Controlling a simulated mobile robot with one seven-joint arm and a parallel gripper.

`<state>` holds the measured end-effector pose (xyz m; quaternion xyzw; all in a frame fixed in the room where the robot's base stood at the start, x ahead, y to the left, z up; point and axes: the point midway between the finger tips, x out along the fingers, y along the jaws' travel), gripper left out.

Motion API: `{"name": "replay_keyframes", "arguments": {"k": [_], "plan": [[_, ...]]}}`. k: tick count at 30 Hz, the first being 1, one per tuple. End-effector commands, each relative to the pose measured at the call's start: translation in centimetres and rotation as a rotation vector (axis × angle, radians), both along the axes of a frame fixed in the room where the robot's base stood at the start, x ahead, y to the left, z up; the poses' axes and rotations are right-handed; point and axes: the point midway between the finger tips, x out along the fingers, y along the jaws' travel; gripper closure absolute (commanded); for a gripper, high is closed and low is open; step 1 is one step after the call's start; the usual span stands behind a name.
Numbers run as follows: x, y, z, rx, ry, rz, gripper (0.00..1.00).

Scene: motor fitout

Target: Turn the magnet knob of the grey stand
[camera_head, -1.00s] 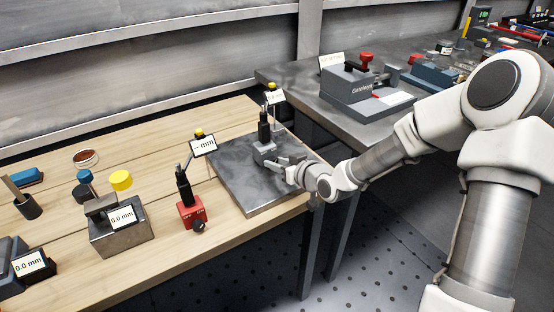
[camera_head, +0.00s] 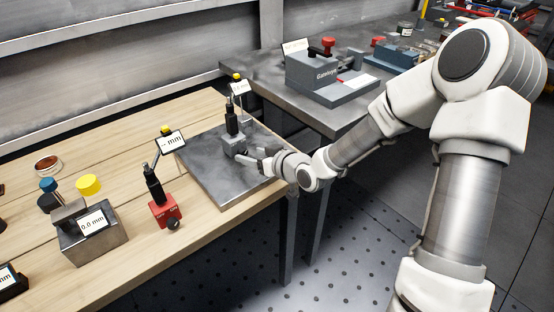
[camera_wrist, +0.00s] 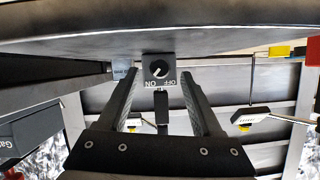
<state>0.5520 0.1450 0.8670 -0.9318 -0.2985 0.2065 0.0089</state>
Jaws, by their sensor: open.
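The grey stand (camera_head: 234,146) is a small block with a black post, upright on the dark surface plate (camera_head: 212,180). In the wrist view its block face (camera_wrist: 149,62) carries OFF and ON lettering, seen upside down. The magnet knob (camera_wrist: 158,69) is a round black dial with a white mark on that face. My gripper (camera_head: 252,159) is low over the plate, at the near right side of the stand. In the wrist view its open, empty fingers point towards the block, with the knob between the tips in the picture. I cannot tell whether they touch it.
A red stand (camera_head: 165,210) with a black knob is on the wooden bench left of the plate. A metal block (camera_head: 93,245) with a 0.0 mm label is farther left. A grey device (camera_head: 325,80) stands on the dark table behind.

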Motion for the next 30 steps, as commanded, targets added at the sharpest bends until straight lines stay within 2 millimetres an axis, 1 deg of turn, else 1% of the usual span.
{"name": "replay_keyframes", "arguments": {"k": [1, 12, 15, 24, 30], "plan": [[-0.8, -0.9, 0.8, -0.002, -0.001, -0.005, 0.33], [-7.6, -6.0, 4.4, -0.002, 0.000, -0.006, 0.33], [-9.1, -7.0, 5.2, 0.001, 0.001, -0.004, 0.33], [-10.6, -8.1, 5.7, 0.000, 0.003, -0.001, 0.33], [-10.9, -8.3, 5.6, 0.001, 0.001, 0.000, 0.33]]}}
